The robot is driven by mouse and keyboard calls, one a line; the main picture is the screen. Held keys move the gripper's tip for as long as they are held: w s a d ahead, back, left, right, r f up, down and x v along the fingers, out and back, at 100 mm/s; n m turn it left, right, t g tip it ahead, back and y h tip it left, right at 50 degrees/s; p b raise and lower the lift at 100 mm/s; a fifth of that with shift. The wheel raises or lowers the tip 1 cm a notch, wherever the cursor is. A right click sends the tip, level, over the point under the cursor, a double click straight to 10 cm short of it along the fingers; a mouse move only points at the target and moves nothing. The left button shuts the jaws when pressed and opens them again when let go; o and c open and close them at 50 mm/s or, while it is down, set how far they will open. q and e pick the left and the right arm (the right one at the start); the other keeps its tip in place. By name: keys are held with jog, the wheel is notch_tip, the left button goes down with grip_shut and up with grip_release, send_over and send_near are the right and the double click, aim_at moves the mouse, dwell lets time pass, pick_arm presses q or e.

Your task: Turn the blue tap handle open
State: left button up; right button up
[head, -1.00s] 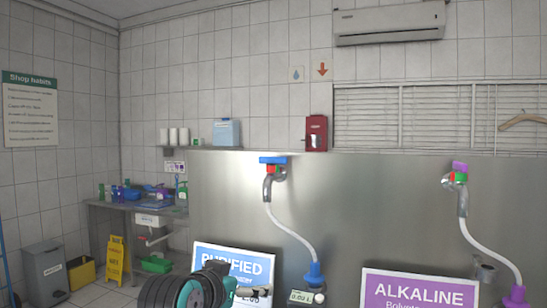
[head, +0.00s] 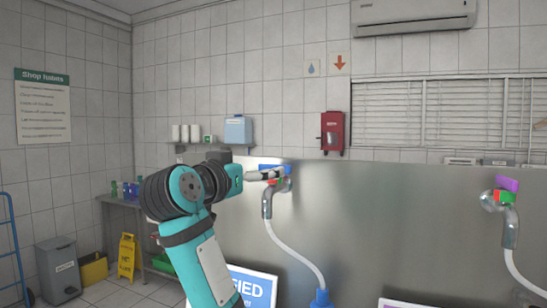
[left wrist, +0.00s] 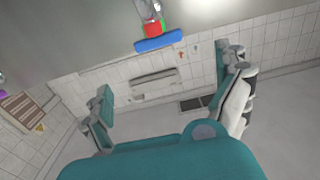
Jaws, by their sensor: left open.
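The blue tap handle (head: 288,168) sits on top of the left tap (head: 268,202) on the steel panel, partly hidden by my left gripper in the head view. My left gripper (head: 276,174) is at the handle's height, its fingers overlapping the handle in that view. In the left wrist view the blue handle (left wrist: 158,40) shows as a bar with red and green parts beside it. There, my left gripper (left wrist: 163,70) has its two fingers wide apart with nothing between them. The handle lies beyond the fingertips, and I see no contact. My right gripper is not in view.
A second tap with a purple handle (head: 507,183) stands to the right. A white hose (head: 296,255) hangs from the left tap. A red dispenser (head: 332,131) and a blue container (head: 238,130) are above the steel panel (head: 400,220).

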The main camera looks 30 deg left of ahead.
aim_at(273, 165)
pick_arm(q)
jog(key=w+p, duration=0.1)
jog(key=w, duration=0.2)
jog(key=w+p, duration=0.2)
jog(key=w, duration=0.2)
jog(key=w+p, duration=0.1)
jog(key=w, duration=0.3)
jog(key=shift+a, duration=0.35)
jog(key=shift+w+f, duration=0.1)
jog(key=shift+w, duration=0.3)
jog(key=shift+w+f+p, duration=0.15)
jog(key=shift+w+p, duration=0.2)
jog(key=shift+w, duration=0.1)
jog(key=c, duration=1)
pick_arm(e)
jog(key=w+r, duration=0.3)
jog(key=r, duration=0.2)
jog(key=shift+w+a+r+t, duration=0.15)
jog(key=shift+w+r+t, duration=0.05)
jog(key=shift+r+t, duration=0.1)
